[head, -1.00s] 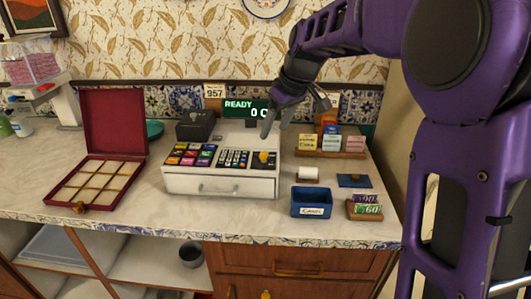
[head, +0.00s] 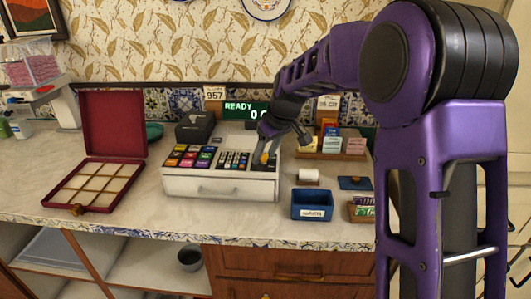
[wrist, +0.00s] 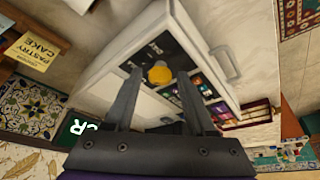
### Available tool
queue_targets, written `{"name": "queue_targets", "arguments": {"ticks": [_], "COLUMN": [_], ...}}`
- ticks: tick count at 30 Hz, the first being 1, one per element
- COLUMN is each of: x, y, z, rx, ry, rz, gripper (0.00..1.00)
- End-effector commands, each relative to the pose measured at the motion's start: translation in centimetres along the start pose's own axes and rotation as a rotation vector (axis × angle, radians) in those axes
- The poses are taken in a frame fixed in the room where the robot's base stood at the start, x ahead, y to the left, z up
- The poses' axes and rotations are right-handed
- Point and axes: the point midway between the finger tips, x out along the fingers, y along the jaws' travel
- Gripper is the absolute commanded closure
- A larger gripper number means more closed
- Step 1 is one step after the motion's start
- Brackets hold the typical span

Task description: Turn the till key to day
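The white till (head: 222,184) stands on the counter, its display reading "READY". Its yellow key (head: 264,158) is at the right end of the top panel, partly hidden by a finger in the head view. In the wrist view the key (wrist: 159,74) is a rounded yellow knob on a dark plate (wrist: 165,52) with small white lettering, too blurred to read. My gripper (wrist: 161,76) is open, with one finger at each side of the key and gaps between. In the head view my gripper (head: 284,150) is over the till's right end. I cannot tell how far the fingertips are above the plate.
An open red box (head: 108,160) stands to the left and a dark card printer (head: 195,127) behind the till. To the right are a blue bin (head: 312,205), a paper roll (head: 308,176) and a wooden card rack (head: 340,155). The counter in front is clear.

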Motion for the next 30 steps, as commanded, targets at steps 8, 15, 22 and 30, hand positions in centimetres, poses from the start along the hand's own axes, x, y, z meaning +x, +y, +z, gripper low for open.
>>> {"name": "queue_targets", "arguments": {"ticks": [8,15,22,30], "x": [-0.03,-0.05,-0.10,-0.10], "y": [0.00,0.00,-0.12,-0.35], "z": [0.00,-0.01,-0.07,-0.10], "rx": [0.000,0.002,0.052,0.220], "ry": [0.000,0.000,0.001,-0.001], "rz": [0.000,0.001,0.022,0.091], "gripper": [0.97,1.00,1.00,1.00]}}
